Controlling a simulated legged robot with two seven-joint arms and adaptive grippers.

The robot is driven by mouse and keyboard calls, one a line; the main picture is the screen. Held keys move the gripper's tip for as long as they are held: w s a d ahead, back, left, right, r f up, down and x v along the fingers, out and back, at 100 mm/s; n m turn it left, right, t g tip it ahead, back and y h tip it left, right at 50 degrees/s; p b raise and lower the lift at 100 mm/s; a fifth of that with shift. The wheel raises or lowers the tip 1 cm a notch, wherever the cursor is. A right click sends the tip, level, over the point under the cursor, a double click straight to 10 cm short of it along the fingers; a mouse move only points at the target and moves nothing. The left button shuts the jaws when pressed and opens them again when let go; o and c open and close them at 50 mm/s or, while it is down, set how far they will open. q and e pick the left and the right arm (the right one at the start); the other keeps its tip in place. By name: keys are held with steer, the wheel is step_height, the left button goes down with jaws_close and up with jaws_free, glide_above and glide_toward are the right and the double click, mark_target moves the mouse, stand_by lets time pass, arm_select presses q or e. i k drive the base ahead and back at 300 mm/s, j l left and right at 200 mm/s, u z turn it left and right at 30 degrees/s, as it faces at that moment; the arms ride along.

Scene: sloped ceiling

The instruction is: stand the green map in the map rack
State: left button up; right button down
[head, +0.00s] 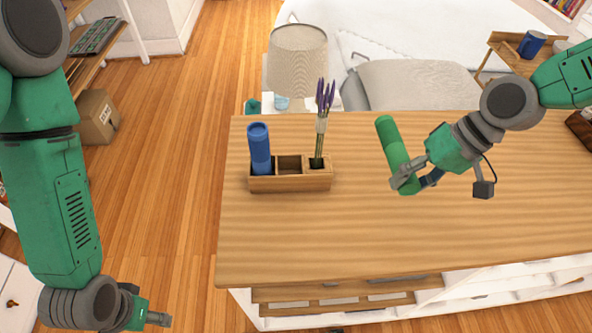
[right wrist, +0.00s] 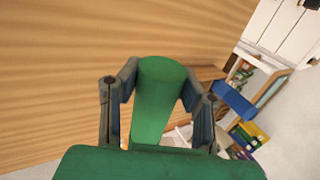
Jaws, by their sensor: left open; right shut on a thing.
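The green map (head: 393,145) is a rolled green tube, held tilted above the wooden table. My right gripper (head: 410,182) is shut on it near its lower end; the map also shows between the fingers in the right wrist view (right wrist: 160,95). The map rack (head: 290,184) is a low wooden box with three compartments, left of the map. A blue roll (head: 259,148) stands in its left compartment, purple flowers (head: 321,125) stand in its right one, and the middle one looks empty. My left gripper (head: 158,318) is open and empty at the lower left, off the table.
The wooden table (head: 420,240) is clear between the rack and the map and along its front. A lamp (head: 297,60) and a grey padded seat (head: 415,85) stand behind the table. A dark brown object (head: 580,130) lies at its right edge.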

mark_target(290, 180)
steer(key=k, duration=1)
